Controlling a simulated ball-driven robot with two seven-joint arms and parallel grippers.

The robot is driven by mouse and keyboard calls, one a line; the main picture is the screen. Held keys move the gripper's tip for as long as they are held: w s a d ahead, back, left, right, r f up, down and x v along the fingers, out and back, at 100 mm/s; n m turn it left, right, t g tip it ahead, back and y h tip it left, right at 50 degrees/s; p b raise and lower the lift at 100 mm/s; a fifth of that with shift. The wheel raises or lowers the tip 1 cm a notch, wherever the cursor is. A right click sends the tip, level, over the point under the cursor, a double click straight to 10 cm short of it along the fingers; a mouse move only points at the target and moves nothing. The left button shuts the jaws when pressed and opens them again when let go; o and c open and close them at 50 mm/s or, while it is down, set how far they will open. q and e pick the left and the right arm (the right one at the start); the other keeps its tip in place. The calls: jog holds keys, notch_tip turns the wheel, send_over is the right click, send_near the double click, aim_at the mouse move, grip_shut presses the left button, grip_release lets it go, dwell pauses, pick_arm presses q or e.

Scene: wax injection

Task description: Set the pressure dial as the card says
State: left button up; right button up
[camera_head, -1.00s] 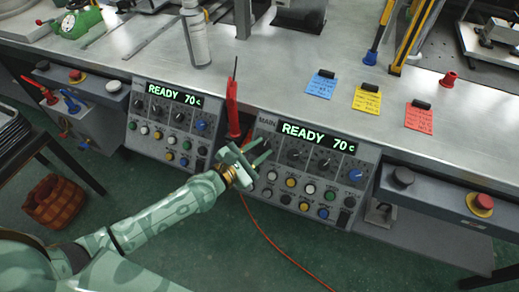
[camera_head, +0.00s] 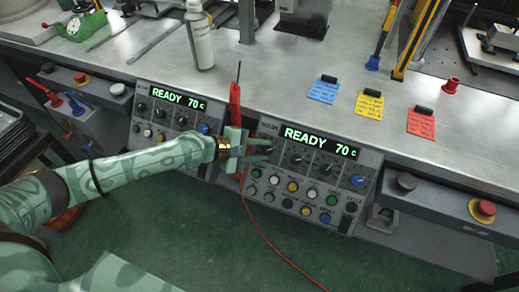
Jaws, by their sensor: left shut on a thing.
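The right-hand control panel (camera_head: 310,215) hangs under the bench front. Its lit screen (camera_head: 319,141) reads READY 70 C. Below the screen is a row of dark dials, among them one dial (camera_head: 297,160) and another dial (camera_head: 326,168), plus a blue knob (camera_head: 357,181). My left gripper (camera_head: 264,150) is at the upper left of this panel, its two fingers shut around the leftmost dial, which they mostly hide. A blue card (camera_head: 322,91), a yellow card (camera_head: 369,105) and a red card (camera_head: 421,123) lie on the bench; their writing is too small to read. My right gripper is out of view.
A second panel (camera_head: 160,130) at the left also reads READY 70 C. A red tool (camera_head: 235,105) with a red cable stands between the panels. A red button (camera_head: 485,208) sits at the right.

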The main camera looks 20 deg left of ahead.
pick_arm(q)
jog(key=shift+m+g, duration=0.4)
jog(key=shift+m, duration=0.1)
jog(key=o, duration=1)
jog(key=shift+c, duration=0.2)
jog(key=shift+r, duration=0.1)
jog(key=p+v, duration=0.1)
jog(key=v, duration=1.5)
jog(key=shift+s+r, duration=0.15)
jog(key=shift+r, duration=0.05)
jog(key=shift+d, duration=0.1)
